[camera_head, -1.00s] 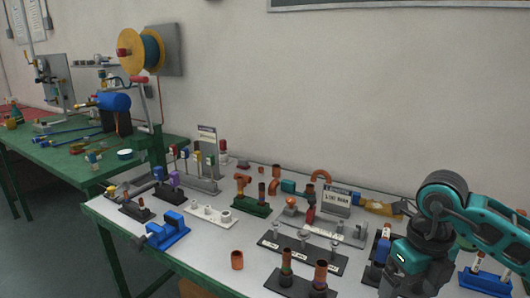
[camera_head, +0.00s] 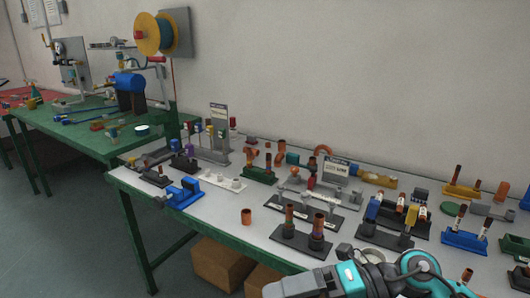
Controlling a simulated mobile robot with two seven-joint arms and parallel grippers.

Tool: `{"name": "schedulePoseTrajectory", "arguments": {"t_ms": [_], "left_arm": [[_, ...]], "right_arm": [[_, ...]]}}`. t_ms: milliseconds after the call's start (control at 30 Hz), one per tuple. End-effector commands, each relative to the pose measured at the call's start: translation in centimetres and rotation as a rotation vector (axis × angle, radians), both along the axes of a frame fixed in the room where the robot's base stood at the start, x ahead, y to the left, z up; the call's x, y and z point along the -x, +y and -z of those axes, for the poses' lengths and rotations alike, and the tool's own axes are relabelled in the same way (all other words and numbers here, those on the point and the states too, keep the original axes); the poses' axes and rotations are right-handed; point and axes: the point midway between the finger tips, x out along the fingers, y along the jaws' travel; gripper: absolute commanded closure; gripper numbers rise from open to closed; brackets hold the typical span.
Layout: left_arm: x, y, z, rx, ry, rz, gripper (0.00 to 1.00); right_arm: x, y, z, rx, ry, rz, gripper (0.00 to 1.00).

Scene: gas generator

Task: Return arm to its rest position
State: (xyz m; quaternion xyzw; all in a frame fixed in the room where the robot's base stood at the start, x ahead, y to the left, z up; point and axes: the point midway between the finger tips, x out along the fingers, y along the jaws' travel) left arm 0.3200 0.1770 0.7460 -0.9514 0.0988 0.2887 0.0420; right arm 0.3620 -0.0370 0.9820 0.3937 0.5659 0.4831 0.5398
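My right arm (camera_head: 418,266) lies low along the bottom right edge, teal and grey, in front of the table's near edge. Its dark grey end reaches left and is cut off by the bottom of the picture. No fingertips of the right gripper can be made out. My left arm and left gripper are not in view.
A white-topped workbench (camera_head: 228,216) holds pipe fittings, a blue vise (camera_head: 181,193), copper pipes on a dark stand (camera_head: 303,238) and several racks. A green table (camera_head: 85,137) with a yellow spool (camera_head: 147,34) above it stands at left. Cardboard boxes (camera_head: 222,264) sit below the bench.

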Motion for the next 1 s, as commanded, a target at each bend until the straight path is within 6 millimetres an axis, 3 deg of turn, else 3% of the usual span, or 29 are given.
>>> {"name": "schedulePoseTrajectory", "arguments": {"t_ms": [100, 200, 267, 367, 400, 467, 600, 700, 833, 1000], "left_arm": [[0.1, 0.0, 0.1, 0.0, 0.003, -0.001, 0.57], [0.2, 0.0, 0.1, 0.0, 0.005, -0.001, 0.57], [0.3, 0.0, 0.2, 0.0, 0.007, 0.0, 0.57], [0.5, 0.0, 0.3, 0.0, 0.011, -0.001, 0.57], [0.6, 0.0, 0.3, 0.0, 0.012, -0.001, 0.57], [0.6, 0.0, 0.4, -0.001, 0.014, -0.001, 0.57], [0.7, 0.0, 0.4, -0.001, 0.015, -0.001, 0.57], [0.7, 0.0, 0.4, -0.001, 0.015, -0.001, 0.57], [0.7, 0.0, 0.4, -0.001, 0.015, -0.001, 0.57], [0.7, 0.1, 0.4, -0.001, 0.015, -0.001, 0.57]], "right_arm": [[-1.2, 1.2, -2.3, -0.348, 0.191, 0.224, 0.03], [-3.5, -0.3, -2.4, -0.579, 0.379, 0.47, 0.03], [-4.9, -2.0, -1.2, -0.688, 0.506, 0.637, 0.03], [-6.2, -5.7, 3.1, -0.812, 0.74, 0.935, 0.03], [-6.2, -7.2, 5.5, -0.842, 0.842, 1.057, 0.03], [-5.4, -9.4, 9.4, -0.863, 0.996, 1.236, 0.03], [-1.4, -12.5, 17.3, -0.838, 1.297, 1.543, 0.03], [1.6, -13.5, 21.0, -0.797, 1.452, 1.68, 0.03], [4.1, -13.9, 23.4, -0.756, 1.567, 1.769, 0.03], [4.9, -14.0, 24.1, -0.743, 1.602, 1.794, 0.03]]}}
